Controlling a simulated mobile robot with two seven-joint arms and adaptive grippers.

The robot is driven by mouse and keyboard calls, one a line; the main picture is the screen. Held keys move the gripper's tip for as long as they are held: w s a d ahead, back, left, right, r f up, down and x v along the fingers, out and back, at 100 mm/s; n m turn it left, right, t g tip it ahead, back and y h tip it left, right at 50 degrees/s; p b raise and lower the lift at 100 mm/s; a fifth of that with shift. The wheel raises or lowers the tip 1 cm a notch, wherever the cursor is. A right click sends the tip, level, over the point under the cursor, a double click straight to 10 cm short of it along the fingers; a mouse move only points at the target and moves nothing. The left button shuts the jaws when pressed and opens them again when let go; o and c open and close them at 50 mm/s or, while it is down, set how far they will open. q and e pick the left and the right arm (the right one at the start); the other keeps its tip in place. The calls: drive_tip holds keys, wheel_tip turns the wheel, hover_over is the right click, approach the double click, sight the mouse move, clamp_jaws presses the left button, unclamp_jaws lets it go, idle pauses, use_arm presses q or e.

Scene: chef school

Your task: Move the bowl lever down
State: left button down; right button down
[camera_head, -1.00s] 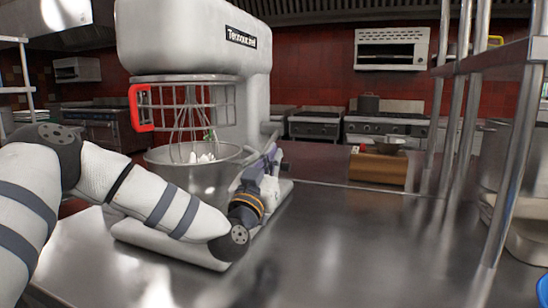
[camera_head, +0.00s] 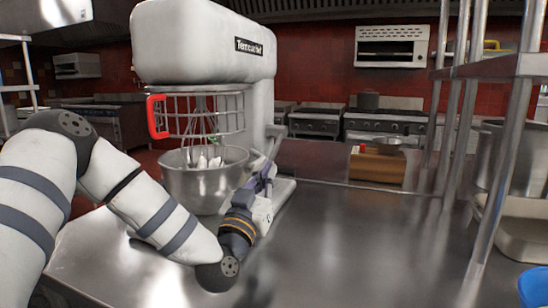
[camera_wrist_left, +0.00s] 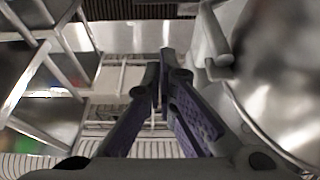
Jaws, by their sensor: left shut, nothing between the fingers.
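The white stand mixer (camera_head: 200,45) stands on the steel counter at the left of the head view. Its steel bowl (camera_head: 196,182) sits under the whisk and wire guard, which has a red handle (camera_head: 157,117). A grey lever (camera_head: 275,131) sticks out from the mixer's right side. What looks like this lever (camera_wrist_left: 219,68) is in the wrist view, right of the fingers. My left gripper (camera_head: 268,166) is beside the bowl, below the lever, with its tips pointing up. In the wrist view my left gripper (camera_wrist_left: 164,58) is shut and empty. I cannot tell whether it touches the lever.
The steel counter (camera_head: 340,245) is clear right of the mixer. A wooden box (camera_head: 377,171) with a pan on it stands farther back. Metal shelf posts (camera_head: 497,185) and a blue item (camera_head: 534,288) are at the right. Stoves line the red back wall.

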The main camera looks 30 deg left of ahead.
use_arm(q)
drive_tip(key=s+d+f+m+g+h, duration=0.2)
drive_tip(key=s+d+h, duration=0.1)
drive_tip(key=d, duration=0.2)
drive_tip(key=s+a+r+n+y, duration=0.2)
drive_tip(key=s+a+r, duration=0.1)
drive_tip(key=w+a+f+g, duration=0.1)
drive_tip(key=w+a, duration=0.2)
drive_tip(key=w, duration=0.9)
drive_tip(key=shift+w+a+f, duration=0.15)
drive_tip(key=shift+w, duration=0.05)
use_arm(e)
drive_tip(key=shift+w+r, duration=0.1)
